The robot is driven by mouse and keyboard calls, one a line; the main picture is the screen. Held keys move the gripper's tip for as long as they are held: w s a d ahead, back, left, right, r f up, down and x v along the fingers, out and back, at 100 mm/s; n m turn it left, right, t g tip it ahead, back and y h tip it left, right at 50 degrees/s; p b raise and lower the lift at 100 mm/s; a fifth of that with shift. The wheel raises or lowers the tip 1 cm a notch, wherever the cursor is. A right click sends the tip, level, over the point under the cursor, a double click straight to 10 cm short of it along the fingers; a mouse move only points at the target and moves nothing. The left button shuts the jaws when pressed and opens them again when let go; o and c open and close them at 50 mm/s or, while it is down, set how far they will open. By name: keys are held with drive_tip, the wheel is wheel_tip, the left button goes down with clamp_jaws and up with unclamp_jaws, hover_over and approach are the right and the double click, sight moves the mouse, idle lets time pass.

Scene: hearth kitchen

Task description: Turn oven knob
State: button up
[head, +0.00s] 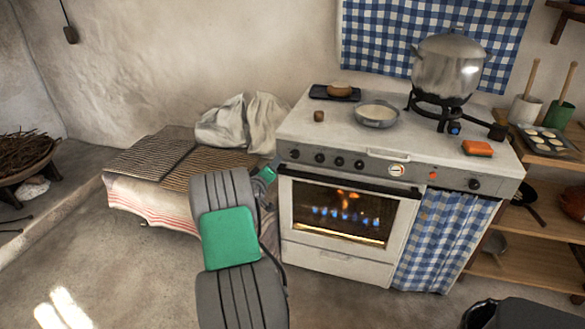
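The white oven (340,262) stands at centre right. Its front panel has a row of dark round knobs on the left, among them the leftmost knob (295,153) and the rightmost of the row (359,165). Another dark knob (474,184) sits alone at the panel's right end. The oven door (300,235) is shut, and flames show behind its glass. My arm rises in front of the oven's left side. A small green part at its end, at or by my gripper (266,176), is just left of the oven, below the leftmost knob. The fingers are not clear.
A steel pot (448,68), a pan (376,114) and an orange sponge-like block (477,148) are on the stovetop. A low bench with grates (150,157) and a cloth stands left of the oven. Wooden shelves (535,240) stand at right.

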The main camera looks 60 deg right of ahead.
drive_tip(key=h, duration=0.2)
approach(293, 155)
drive_tip(key=shift+n+g, duration=0.3)
drive_tip(key=d, duration=0.2)
drive_tip(key=w+d, duration=0.1)
drive_tip(key=d, duration=0.5)
drive_tip(key=shift+w+d+r, duration=0.15)
clamp_jaws()
